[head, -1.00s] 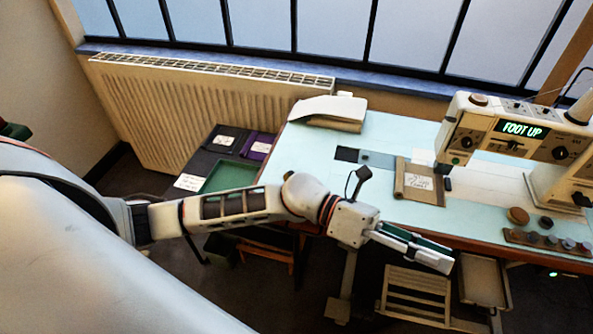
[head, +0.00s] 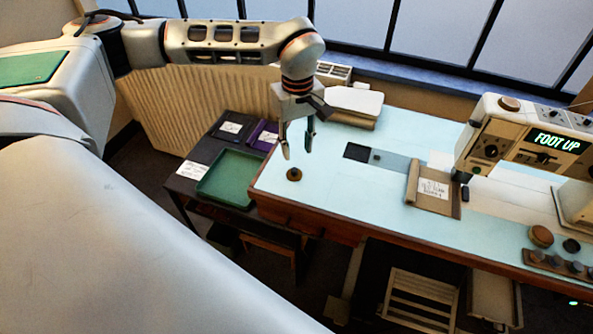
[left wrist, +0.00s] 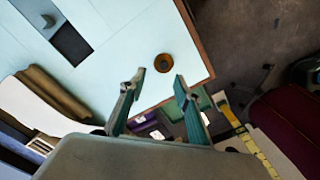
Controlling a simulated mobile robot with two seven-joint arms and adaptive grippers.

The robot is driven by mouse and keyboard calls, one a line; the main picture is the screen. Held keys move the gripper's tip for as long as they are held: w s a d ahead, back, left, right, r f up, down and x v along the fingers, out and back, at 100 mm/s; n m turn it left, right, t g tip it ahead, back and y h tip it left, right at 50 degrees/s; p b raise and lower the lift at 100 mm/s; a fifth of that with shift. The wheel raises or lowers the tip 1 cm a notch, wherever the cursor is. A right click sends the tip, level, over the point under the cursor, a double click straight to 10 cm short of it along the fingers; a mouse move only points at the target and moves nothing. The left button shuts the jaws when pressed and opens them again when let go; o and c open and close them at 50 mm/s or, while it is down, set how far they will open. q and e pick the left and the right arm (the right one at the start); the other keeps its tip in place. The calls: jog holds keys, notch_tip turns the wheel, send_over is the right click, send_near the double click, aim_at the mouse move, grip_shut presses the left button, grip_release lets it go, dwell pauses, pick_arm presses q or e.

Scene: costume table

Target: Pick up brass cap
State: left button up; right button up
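The brass cap (head: 294,174), a small dark brown-gold round piece, sits on the light blue table near its left corner. In the left wrist view the cap (left wrist: 163,62) lies just beyond the fingertips, between the lines of the two fingers. My left gripper (head: 298,152) points down above the cap with its fingers apart and nothing between them. Its open fingers also show in the left wrist view (left wrist: 159,80). The cap is apart from the fingers. My right gripper is in neither view.
A sewing machine (head: 530,140) stands at the right. A brown folder (head: 434,190) lies mid-table, and a pale stack (head: 352,104) is at the back behind the gripper. A green tray (head: 231,178) is on a lower dark table at left. The table around the cap is clear.

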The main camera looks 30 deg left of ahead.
aim_at(295, 169)
pick_arm(q)
jog(key=f, duration=0.4)
jog(key=s+f, duration=0.1)
jog(key=f, duration=0.1)
jog(key=shift+a+f+b, duration=0.25)
jog(key=shift+f+b, duration=0.1)
jog(key=shift+f, duration=0.05)
jog(key=shift+w+f, duration=0.2)
jog(key=shift+f, duration=0.05)
grip_shut()
